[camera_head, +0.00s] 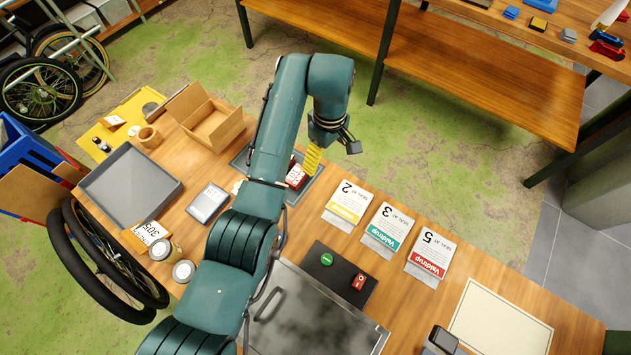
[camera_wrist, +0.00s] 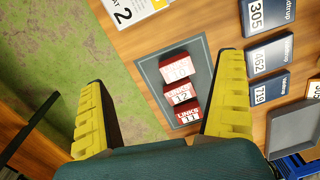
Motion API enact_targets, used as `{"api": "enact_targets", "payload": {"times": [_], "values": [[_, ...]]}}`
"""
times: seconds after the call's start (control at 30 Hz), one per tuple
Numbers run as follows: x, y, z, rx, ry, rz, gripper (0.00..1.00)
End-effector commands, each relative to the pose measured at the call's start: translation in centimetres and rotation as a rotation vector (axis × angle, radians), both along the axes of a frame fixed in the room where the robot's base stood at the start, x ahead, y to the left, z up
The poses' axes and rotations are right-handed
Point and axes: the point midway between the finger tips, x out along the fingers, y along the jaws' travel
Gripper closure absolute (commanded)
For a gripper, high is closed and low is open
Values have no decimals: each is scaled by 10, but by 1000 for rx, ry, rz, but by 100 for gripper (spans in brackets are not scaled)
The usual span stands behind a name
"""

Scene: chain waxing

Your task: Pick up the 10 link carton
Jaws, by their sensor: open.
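Three small red and white cartons lie in a row on a dark grey mat (camera_wrist: 152,82) in the wrist view. The top one (camera_wrist: 175,70) has a faint number that looks like 10, but I cannot read it surely. The middle carton (camera_wrist: 180,93) reads 12 and the lower carton (camera_wrist: 184,115) reads 11. My gripper (camera_wrist: 160,78) is open and empty, its yellow fingers spread wide to either side of the cartons in the picture. In the head view my gripper (camera_head: 312,158) hangs over the mat, where red and white cartons (camera_head: 296,174) show, partly hidden by my arm.
Blue boxes (camera_wrist: 270,55) stand beside the mat.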

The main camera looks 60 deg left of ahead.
Motion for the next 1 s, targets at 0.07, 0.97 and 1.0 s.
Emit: {"api": "enact_targets", "payload": {"times": [0.07, 0.97, 1.0], "values": [[-24, 41, -30, 13, -14, 85, 0], [-54, 85, -160, 33, -29, 171, 0], [-54, 87, -168, 33, -29, 171, 0]]}}
